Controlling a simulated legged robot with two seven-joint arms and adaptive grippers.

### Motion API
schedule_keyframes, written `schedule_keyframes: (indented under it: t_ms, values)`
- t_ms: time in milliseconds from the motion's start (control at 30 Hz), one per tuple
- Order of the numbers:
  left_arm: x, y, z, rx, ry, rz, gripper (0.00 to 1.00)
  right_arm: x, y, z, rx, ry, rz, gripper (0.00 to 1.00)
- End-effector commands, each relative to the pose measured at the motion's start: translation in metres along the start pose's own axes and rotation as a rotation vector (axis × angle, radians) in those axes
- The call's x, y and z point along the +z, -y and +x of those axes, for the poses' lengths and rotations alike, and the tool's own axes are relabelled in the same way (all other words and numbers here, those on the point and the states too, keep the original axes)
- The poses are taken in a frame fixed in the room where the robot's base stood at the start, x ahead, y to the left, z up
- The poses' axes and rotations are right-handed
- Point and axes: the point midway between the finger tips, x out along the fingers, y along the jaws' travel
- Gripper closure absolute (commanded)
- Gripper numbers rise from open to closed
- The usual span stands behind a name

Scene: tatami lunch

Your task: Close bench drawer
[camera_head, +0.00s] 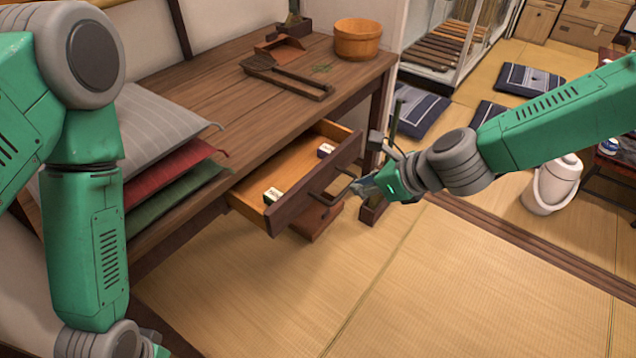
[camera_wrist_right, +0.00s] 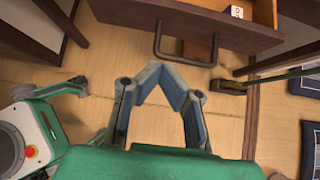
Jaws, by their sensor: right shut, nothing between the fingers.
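The bench drawer (camera_head: 288,208) is pulled well out from under the wooden bench (camera_head: 205,85). Its dark front carries a bar handle (camera_head: 324,194), which shows as a dark loop in the right wrist view (camera_wrist_right: 187,62). My right gripper (camera_head: 360,187) is in front of the drawer front, close to the handle. In the right wrist view its fingertips (camera_wrist_right: 172,72) meet just short of the handle, with nothing between them. My left arm is at the left; its fingers do not show clearly.
Cushions (camera_head: 150,125) are stacked on the bench's near end. The tatami floor (camera_head: 400,290) before the drawer is clear.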

Motion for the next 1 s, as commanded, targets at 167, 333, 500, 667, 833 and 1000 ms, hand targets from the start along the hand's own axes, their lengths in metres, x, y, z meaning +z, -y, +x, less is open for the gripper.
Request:
schedule_keyframes:
  t_ms: [167, 333, 500, 667, 833, 1000]
  values:
    - [0.001, 0.0, 0.012, 0.0, 0.0, 0.0, 0.45, 0.0, -0.004, 0.041, 0.001, -0.007, -0.009, 1.0]
    - [0.001, 0.0, 0.023, 0.0, 0.0, -0.001, 0.45, 0.0, -0.005, 0.079, -0.001, -0.008, -0.012, 1.0]
    - [0.002, 0.0, 0.029, -0.001, 0.0, -0.001, 0.45, 0.011, -0.003, 0.102, -0.001, -0.003, -0.013, 1.0]
    - [0.002, 0.0, 0.033, 0.0, 0.0, -0.001, 0.45, 0.022, -0.002, 0.112, 0.002, -0.001, -0.008, 1.0]
    - [0.002, 0.0, 0.033, 0.0, -0.001, 0.0, 0.45, 0.028, -0.003, 0.116, 0.001, -0.003, -0.008, 1.0]
    - [0.001, 0.0, 0.033, 0.0, -0.001, 0.0, 0.45, 0.029, -0.004, 0.117, 0.001, -0.005, -0.009, 1.0]
